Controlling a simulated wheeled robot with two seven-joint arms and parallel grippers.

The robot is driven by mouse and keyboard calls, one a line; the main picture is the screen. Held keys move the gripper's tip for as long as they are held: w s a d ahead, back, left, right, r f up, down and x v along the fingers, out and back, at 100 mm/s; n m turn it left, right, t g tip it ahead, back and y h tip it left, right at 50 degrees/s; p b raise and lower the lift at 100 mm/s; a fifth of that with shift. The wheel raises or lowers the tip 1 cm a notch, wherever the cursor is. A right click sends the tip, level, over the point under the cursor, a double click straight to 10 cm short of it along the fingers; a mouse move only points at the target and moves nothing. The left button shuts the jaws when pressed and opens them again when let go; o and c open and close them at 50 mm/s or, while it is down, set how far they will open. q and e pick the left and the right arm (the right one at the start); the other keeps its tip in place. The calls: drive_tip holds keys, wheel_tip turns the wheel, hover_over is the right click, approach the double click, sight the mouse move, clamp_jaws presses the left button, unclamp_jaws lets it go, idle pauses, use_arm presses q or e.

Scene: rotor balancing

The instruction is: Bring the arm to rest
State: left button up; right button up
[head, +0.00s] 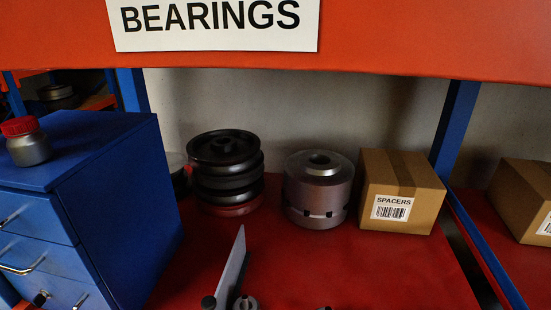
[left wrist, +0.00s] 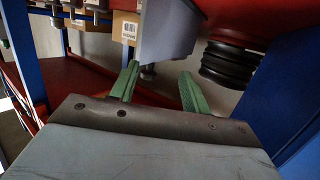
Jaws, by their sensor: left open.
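My left gripper (left wrist: 160,86) shows in the left wrist view with its two green fingers apart. No object is clearly held between them. A flat-sided grey metal piece (left wrist: 168,38) lies beyond the fingertips; I cannot tell whether they touch it. In the head view a thin upright metal plate (head: 230,268) stands at the front of the red shelf, with small round knobs (head: 245,303) by its base. Its lower part is cut off by the picture edge. Neither gripper shows in the head view, and my right gripper is in no view.
On the red shelf (head: 340,270) stand black pulleys (head: 225,165), a grey metal coupling (head: 318,190) and a spacers box (head: 400,190). A blue drawer cabinet (head: 120,200) with a red-capped jar (head: 25,143) stands left. Blue posts (head: 455,125) flank the shelf.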

use_arm(q)
drive_tip(key=s+d+f+n+g+y, duration=0.25)
drive_tip(key=s+n+g+y, duration=0.35)
drive_tip(key=s+g+y, duration=0.4)
drive_tip(key=s+a+f+b, duration=0.1)
drive_tip(key=s+f, duration=0.1)
drive_tip(key=f, duration=1.2)
drive_tip(key=s+f+b, duration=0.1)
drive_tip(key=s+f, duration=0.1)
drive_tip(key=f, duration=1.1)
drive_tip(key=s+a+f+g+b, duration=0.1)
drive_tip(key=s+a+f+b, duration=0.1)
drive_tip(key=s+f, duration=1.4)
drive_tip(key=shift+a+f+m+g, duration=0.3)
drive_tip(key=shift+a+f, duration=0.15)
drive_tip(key=shift+f, duration=0.2)
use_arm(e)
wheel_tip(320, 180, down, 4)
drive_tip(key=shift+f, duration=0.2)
use_arm(q)
drive_tip(key=shift+w, duration=0.1)
